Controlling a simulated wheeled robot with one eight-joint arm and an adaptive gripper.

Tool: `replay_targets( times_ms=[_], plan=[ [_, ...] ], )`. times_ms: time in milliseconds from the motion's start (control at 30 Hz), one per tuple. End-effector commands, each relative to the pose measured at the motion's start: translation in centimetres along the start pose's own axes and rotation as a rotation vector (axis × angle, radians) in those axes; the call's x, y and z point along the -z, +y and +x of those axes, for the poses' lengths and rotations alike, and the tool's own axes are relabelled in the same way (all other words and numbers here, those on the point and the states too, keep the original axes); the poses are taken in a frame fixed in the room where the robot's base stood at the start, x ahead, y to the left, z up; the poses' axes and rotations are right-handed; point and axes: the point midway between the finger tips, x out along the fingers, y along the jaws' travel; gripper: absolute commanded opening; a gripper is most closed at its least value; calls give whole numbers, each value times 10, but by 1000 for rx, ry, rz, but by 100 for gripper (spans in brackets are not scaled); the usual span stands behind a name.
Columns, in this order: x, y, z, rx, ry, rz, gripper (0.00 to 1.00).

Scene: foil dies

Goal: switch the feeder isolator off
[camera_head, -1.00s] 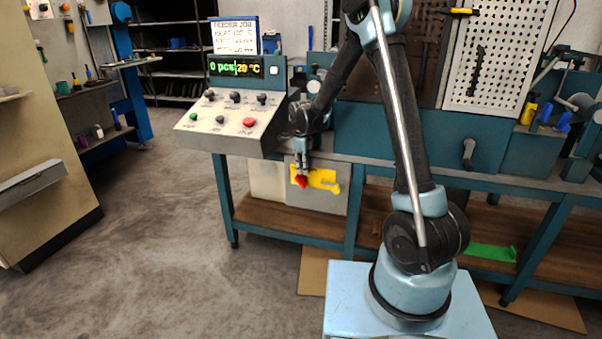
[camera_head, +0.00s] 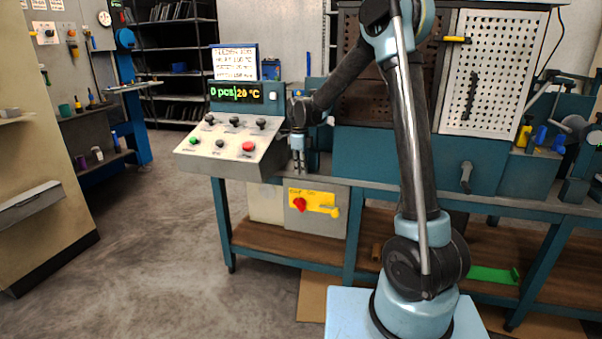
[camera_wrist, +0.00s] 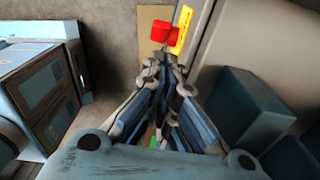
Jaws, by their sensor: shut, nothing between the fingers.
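The feeder isolator is a grey box (camera_head: 320,222) under the bench, with a yellow plate (camera_head: 318,199) and a red rotary knob (camera_head: 299,204). The plate's lettering is too small to read surely, and I cannot tell the knob's exact setting. My gripper (camera_head: 298,174) points down in front of the bench edge, above the red knob and apart from it. It is shut and empty. In the wrist view the fingertips (camera_wrist: 166,62) are together, with the red knob (camera_wrist: 162,32) and the yellow plate (camera_wrist: 182,30) beyond them.
A control console (camera_head: 230,145) with knobs, a green and a red button, and a display reading "0 pcs 20 °C" stands left of my gripper. The bench edge (camera_head: 390,186) runs right. Open floor (camera_head: 150,240) lies to the left.

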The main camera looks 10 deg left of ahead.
Motion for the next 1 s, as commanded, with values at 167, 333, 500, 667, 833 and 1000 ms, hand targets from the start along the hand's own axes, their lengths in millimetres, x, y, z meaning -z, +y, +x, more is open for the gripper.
replay_targets(
  times_ms=[167,333,500,667,833,1000],
  plan=[
    [2,0,0,0,-3,1,0],
    [20,4,0,0,-28,1,0],
    [43,9,-1,1,-66,1,0],
    [48,11,0,1,-76,-1,0],
    [47,11,0,1,-76,-1,0],
    [46,10,6,1,-76,-1,0]
  ],
)
